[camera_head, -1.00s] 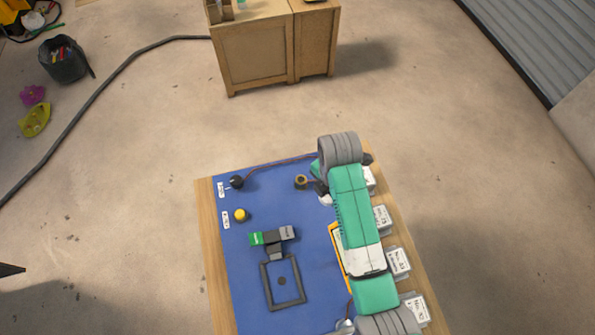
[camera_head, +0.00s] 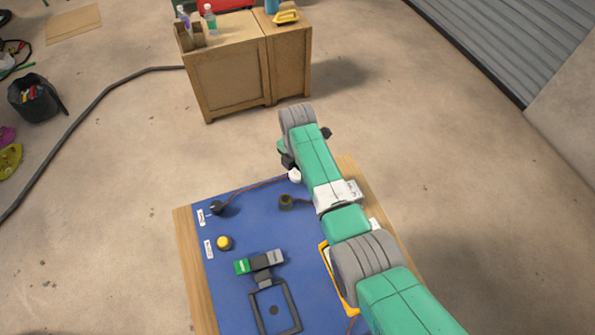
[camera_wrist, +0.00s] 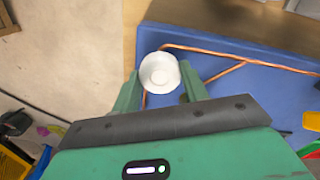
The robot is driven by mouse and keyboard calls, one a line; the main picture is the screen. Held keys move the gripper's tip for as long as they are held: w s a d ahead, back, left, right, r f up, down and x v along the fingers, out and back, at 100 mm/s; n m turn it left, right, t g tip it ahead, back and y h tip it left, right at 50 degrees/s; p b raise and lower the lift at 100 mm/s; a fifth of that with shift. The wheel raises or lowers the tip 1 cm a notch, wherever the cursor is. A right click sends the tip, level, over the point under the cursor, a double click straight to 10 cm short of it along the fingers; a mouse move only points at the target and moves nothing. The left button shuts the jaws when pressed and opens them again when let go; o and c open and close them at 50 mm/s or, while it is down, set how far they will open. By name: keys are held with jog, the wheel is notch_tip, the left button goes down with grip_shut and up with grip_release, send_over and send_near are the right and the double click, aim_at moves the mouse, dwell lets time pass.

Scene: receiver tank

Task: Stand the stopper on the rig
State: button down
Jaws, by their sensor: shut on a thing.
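The stopper is a white, round, cup-like piece (camera_wrist: 160,72) between the two green fingers of my gripper (camera_wrist: 160,88) in the wrist view. My gripper is shut on it. In the head view the white stopper (camera_head: 295,175) shows just below my dark gripper (camera_head: 289,161), over the far edge of the blue board (camera_head: 240,295). I take this board, with its fittings, for the rig. A brown ring-like fitting (camera_head: 287,202) stands on the board just nearer than the stopper. Whether the stopper touches the board cannot be told.
A copper line (camera_head: 255,192) runs along the board's far side from a black knob (camera_head: 216,207). A yellow button (camera_head: 224,243), a green-and-grey block (camera_head: 260,262) and a dark frame (camera_head: 273,309) occupy the left. My arm covers the right side. A wooden cabinet (camera_head: 240,75) stands beyond.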

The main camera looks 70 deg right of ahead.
aim_at(297, 172)
jog(key=shift+f, duration=0.1)
jog(key=c, duration=0.7)
grip_release()
jog(key=shift+f, duration=0.1)
jog(key=shift+c, duration=0.2)
notch_tip(297, 172, up, 12)
jog(key=p, duration=0.3)
